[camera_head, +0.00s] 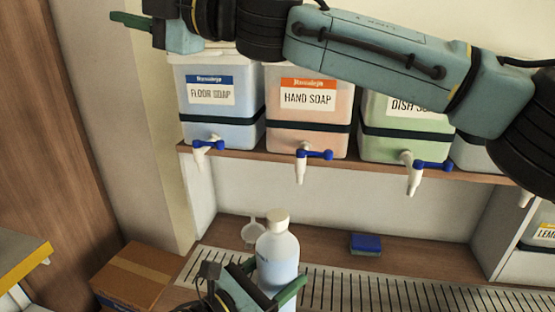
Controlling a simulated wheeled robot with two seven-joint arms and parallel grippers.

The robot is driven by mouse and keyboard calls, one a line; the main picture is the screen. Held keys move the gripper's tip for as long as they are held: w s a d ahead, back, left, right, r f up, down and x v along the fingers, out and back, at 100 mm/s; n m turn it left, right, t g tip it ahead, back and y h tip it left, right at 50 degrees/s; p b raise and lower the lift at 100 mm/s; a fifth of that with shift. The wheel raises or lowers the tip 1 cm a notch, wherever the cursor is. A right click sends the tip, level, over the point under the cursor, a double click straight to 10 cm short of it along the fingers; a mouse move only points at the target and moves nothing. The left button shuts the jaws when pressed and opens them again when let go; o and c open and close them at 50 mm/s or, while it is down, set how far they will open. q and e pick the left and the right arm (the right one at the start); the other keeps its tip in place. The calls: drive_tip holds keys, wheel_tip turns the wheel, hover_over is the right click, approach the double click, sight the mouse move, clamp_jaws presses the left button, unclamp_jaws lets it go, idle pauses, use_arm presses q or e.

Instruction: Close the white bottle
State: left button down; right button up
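The white bottle (277,262) stands upright at the bottom centre, over the slatted drain. It has a translucent, pale bluish body, and a cream cap (278,217) sits on its top; I cannot tell how tightly. My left gripper (268,283) comes in low, with its green fingers on either side of the bottle's body, and appears shut on it. The bottle's base is out of frame. My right arm crosses the top of the view from the right. My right gripper (133,20) is high at the upper left, away from the bottle, partly cut off; its opening is unclear.
Soap drums with blue-handled taps stand on the shelf: floor soap (220,115), hand soap (308,120) and dish soap (400,142). A white funnel-like item (254,231) is behind the bottle. A blue sponge (365,243) lies right. A cardboard box (143,270) is at lower left.

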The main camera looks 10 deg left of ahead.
drive_tip(key=s+f+n+g+h, duration=0.3)
drive_tip(key=s+f+n+g, duration=0.25)
drive_tip(key=n, duration=0.85)
drive_tip(key=n+t+h, duration=0.2)
drive_tip(key=n+h, duration=1.5)
drive_tip(key=n, duration=0.5)
hover_over(277, 215)
drive_tip(key=f, duration=1.6)
drive_tip(key=shift+a, duration=0.3)
drive_tip(key=shift+d+n, duration=0.35)
drive_tip(key=shift+n, duration=0.05)
wheel_tip(277, 215, down, 8)
drive_tip(key=shift+f, duration=0.1)
